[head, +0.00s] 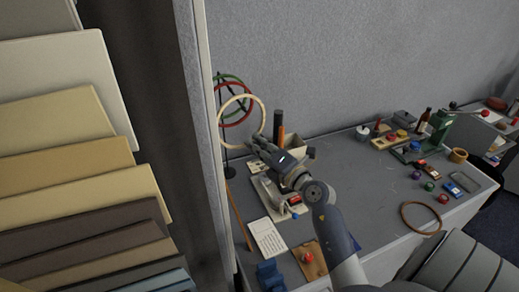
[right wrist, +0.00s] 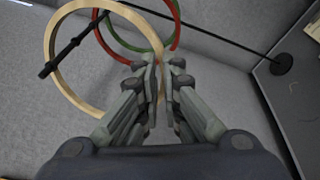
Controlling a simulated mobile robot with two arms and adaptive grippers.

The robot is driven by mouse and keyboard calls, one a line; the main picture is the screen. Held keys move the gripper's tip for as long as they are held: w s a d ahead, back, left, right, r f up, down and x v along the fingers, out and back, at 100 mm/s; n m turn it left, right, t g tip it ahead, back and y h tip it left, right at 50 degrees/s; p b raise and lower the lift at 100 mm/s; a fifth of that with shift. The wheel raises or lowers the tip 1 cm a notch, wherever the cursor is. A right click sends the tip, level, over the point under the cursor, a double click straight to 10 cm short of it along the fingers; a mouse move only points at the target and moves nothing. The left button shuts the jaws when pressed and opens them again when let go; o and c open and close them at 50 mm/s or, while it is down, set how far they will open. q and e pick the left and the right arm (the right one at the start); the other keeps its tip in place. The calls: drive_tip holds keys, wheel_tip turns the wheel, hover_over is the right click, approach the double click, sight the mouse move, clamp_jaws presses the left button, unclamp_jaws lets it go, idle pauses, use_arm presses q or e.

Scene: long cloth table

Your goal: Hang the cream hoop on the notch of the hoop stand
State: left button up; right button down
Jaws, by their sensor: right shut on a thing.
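The cream hoop (head: 264,112) is upright at the table's left end in the head view. My right gripper (head: 257,143) is shut on its lower right rim. The hoop (right wrist: 80,101) also shows in the right wrist view, its rim running between my fingertips (right wrist: 158,85). The hoop stand's dark arm (right wrist: 75,43) crosses the hoop's opening in that view, its tip overlapping the left rim. I cannot tell whether the hoop touches it. The stand's thin pole and round base (right wrist: 281,64) lie to the right. My left gripper is out of view.
A red hoop (right wrist: 177,28) and a green hoop (right wrist: 118,40) are by the stand arm, behind the cream hoop. A grey partition edge (head: 205,150) stands close to the left. A beige box (head: 297,134) and many small items occupy the table (head: 375,185).

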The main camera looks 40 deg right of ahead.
drive_tip(key=w+d+b, duration=0.1)
drive_tip(key=w+b, duration=0.1)
drive_tip(key=w, duration=0.5)
drive_tip(key=shift+w+d+f+b, duration=0.15)
drive_tip(key=shift+d+f+b, duration=0.15)
drive_tip(key=shift+d+f, duration=0.15)
idle(0.8)
drive_tip(key=c, duration=1.9)
unclamp_jaws()
drive_tip(key=shift+f, duration=0.1)
drive_tip(key=s, duration=1.2)
drive_tip(key=shift+d+f, duration=0.1)
drive_tip(key=shift+d, duration=0.05)
